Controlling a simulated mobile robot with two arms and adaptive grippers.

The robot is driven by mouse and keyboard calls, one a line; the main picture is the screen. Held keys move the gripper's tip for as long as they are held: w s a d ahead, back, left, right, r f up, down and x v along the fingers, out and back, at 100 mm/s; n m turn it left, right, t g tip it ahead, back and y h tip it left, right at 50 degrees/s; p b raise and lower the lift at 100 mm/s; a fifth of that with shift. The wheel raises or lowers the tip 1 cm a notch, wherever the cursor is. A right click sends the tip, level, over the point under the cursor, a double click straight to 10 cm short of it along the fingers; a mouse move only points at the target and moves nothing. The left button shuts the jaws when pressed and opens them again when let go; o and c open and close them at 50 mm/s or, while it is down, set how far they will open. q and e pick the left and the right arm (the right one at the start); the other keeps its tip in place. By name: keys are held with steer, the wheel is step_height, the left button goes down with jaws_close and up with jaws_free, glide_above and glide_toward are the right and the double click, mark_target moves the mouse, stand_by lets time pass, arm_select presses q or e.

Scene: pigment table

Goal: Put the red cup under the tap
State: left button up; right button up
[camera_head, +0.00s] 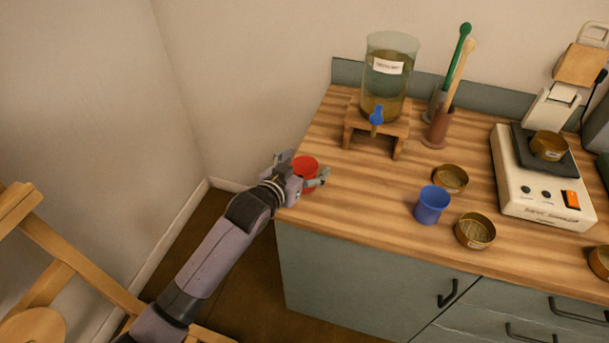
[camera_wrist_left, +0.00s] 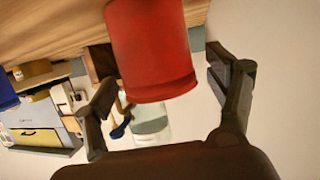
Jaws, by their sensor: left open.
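The red cup (camera_head: 307,169) stands near the left end of the wooden counter in the head view. My left gripper (camera_head: 306,171) is open with its fingers on either side of the cup. In the left wrist view the red cup (camera_wrist_left: 150,50) shows large between the two spread fingers (camera_wrist_left: 166,84), with gaps visible on both sides. The tap (camera_head: 376,118) has a blue handle and sits low on the front of a glass water container (camera_head: 391,70). The container stands on a small wooden stand (camera_head: 398,130), behind and to the right of the cup. My right gripper is not in view.
A blue cup (camera_head: 432,205) and open brass tins (camera_head: 475,231) stand right of centre on the counter. A brown holder (camera_head: 437,130) with long-handled tools is beside the stand. A white scale (camera_head: 545,185) is farther right. Bare counter lies between the red cup and the stand.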

arm_select(q)
steer(key=shift+c, duration=0.4)
steer(key=c, duration=1.3)
